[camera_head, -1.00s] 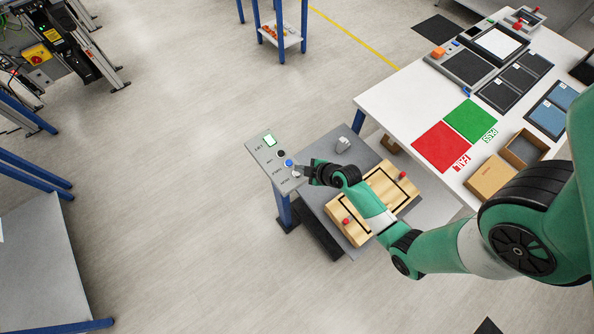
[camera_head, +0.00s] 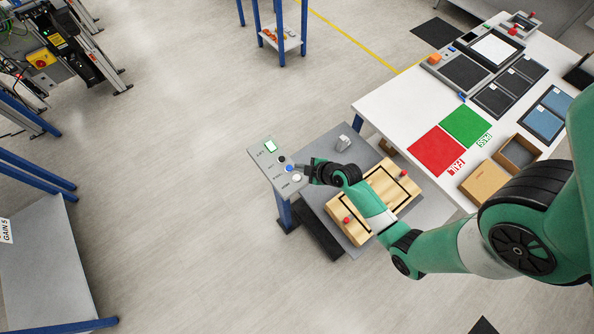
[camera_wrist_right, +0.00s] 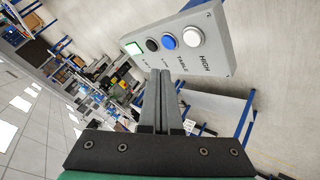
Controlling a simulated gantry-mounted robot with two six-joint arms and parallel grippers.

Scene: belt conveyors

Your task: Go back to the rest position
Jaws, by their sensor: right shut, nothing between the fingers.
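My right gripper (camera_head: 303,168) is at the button panel (camera_head: 263,157), a grey plate on a blue post. In the right wrist view my right gripper (camera_wrist_right: 161,75) has its two fingers together, with nothing between them. There the panel (camera_wrist_right: 213,22) carries a lit green-white square, a black button, a blue button (camera_wrist_right: 169,42) and a white button (camera_wrist_right: 193,37). The fingertips appear just short of the buttons; I cannot tell whether they touch. My left gripper is not in view.
Under my right arm a grey table (camera_head: 325,213) carries a wooden box (camera_head: 345,228) with red knobs and a small grey part (camera_head: 343,143). A white workbench (camera_head: 395,113) holds a red mat (camera_head: 437,150), a green mat (camera_head: 467,123) and cardboard boxes (camera_head: 484,181).

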